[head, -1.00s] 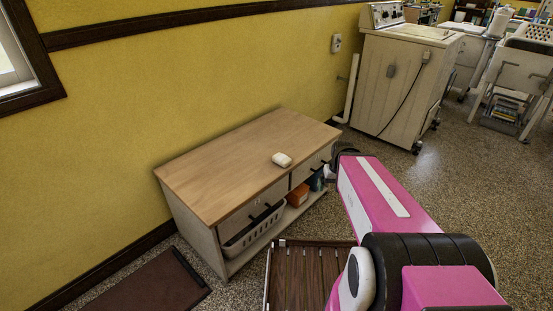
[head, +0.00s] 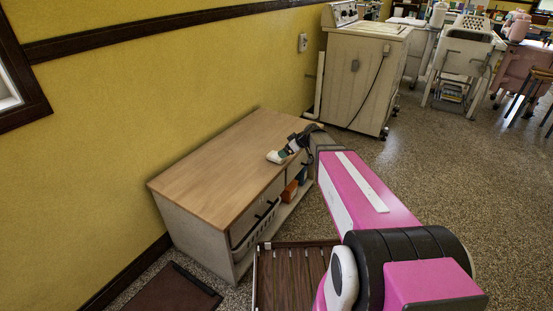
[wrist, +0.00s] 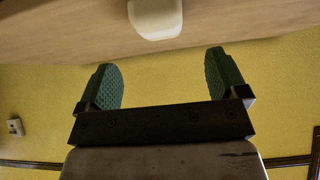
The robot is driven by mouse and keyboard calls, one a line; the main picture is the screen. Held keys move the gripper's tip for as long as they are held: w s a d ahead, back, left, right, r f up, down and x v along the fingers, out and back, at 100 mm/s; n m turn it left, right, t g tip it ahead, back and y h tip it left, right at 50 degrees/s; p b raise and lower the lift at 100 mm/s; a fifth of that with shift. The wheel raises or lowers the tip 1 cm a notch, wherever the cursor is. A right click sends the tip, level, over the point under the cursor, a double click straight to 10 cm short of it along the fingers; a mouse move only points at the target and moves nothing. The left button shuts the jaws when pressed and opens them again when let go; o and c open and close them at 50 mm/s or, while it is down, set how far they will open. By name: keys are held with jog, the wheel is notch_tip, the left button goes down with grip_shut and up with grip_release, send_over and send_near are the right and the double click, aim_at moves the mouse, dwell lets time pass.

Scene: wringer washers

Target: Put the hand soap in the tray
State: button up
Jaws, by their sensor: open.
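The hand soap, a small white rounded bar (head: 275,157), lies on the wooden top of a low cabinet, near its front edge. It also shows at the top of the wrist view (wrist: 155,17). My gripper (head: 285,151) is at the cabinet's front edge, close to the soap's right side. In the wrist view its two green fingers (wrist: 163,72) are wide apart and empty, with the soap just beyond the tips, roughly centred between them. A dark slatted wooden tray (head: 288,278) shows low in the head view, left of my pink arm, partly cut off by the frame.
The low cabinet (head: 215,170) stands against the yellow wall, with drawers, a grey basket (head: 250,235) and an orange box (head: 289,192) on its open shelf. A brown mat (head: 172,290) lies on the floor. A cream washer (head: 365,75) stands behind.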

aim_at(276, 154)
jog(key=x, duration=0.9)
jog(key=shift+r, duration=0.1)
jog(key=c, duration=1.2)
jog(key=shift+o, duration=0.2)
jog(key=shift+r, duration=0.1)
